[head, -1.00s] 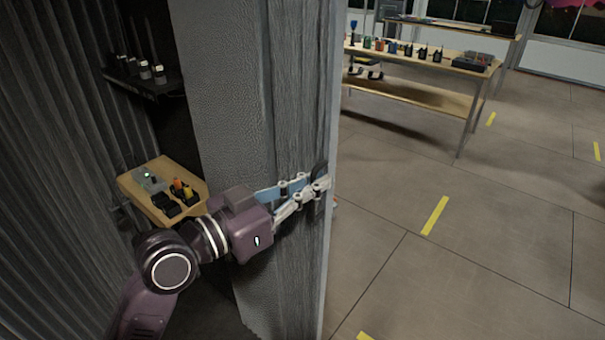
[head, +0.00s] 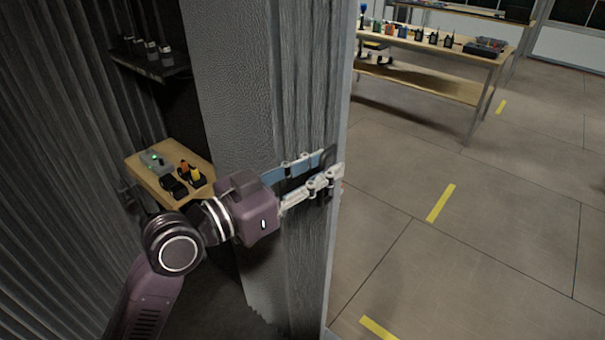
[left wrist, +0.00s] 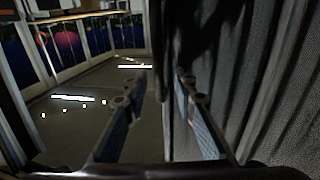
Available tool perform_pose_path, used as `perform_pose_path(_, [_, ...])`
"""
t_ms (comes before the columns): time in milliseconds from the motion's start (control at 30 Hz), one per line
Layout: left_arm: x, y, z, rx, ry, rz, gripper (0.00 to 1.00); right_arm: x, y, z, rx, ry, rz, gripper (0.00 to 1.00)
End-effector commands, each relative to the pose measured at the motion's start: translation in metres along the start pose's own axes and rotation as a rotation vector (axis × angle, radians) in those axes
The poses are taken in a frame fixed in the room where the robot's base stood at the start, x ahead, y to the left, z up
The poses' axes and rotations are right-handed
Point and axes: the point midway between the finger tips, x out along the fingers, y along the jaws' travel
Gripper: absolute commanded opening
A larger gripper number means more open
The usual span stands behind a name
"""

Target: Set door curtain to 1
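The door curtain (head: 228,75) is a grey, ribbed and folded sheet hanging upright across the middle of the head view. Its right edge borders the open floor. My left gripper (head: 337,164) is at this edge, at about mid-height of the visible curtain. Its two fingers are spread apart with a gap between the tips. In the left wrist view the open fingers (left wrist: 160,78) show the dark curtain (left wrist: 240,70) on the right side, behind the right finger. I cannot tell whether either finger touches the fabric. My right gripper is not in view.
A wooden ledge (head: 150,190) with small devices and a dark shelf (head: 150,64) are left of the curtain. A workbench (head: 430,85) with several items stands at the back right. The tiled floor (head: 500,220) with yellow marks is clear.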

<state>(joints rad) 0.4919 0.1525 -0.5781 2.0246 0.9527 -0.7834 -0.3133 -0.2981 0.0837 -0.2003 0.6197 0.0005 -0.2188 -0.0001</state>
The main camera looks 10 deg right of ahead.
Motion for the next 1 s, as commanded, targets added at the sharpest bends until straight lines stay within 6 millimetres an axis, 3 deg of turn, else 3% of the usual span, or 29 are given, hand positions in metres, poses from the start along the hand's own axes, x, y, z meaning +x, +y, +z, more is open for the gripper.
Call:
perform_pose_path(600, [-0.097, 0.000, 0.002, 0.001, -0.004, -0.001, 0.25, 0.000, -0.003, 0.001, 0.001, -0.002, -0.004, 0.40])
perform_pose_path(800, [-0.113, 0.000, 0.001, -0.001, -0.001, -0.001, 0.25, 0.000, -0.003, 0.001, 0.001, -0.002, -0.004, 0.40])
perform_pose_path(1000, [-0.117, 0.000, 0.000, 0.000, 0.000, 0.000, 0.25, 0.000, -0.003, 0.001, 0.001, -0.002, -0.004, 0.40])
